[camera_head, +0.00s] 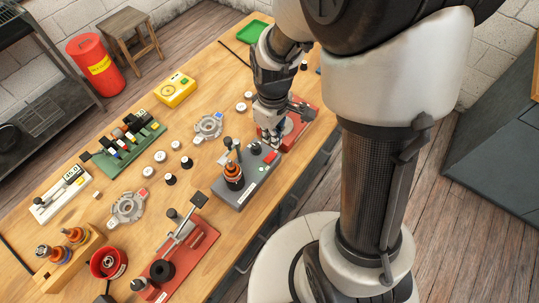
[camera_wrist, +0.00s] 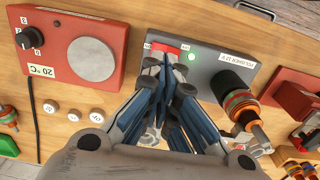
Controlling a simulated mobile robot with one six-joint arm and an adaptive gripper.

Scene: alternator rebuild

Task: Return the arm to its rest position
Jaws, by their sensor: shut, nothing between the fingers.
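My gripper (camera_head: 270,140) is shut and empty, low over the right edge of the workbench (camera_head: 95,210). In the wrist view my gripper (camera_wrist: 163,62) has its fingertips together at the red switch (camera_wrist: 166,48) of a grey polisher unit (camera_wrist: 222,62). I cannot tell whether they touch it. A small green light shows beside the switch. The grey unit (camera_head: 228,192) also shows in the head view, with an orange-and-black rotor (camera_head: 234,176) standing on it. My arm is extended forward over the bench and bent downward.
A red heater box (camera_wrist: 110,70) marked 20 °C stands close beside my gripper. A red press (camera_head: 200,245), alternator housings (camera_head: 208,127), a green rack (camera_head: 127,165) and a yellow meter (camera_head: 175,90) crowd the bench. Free floor (camera_head: 430,240) lies at right, before a dark cabinet (camera_head: 500,150).

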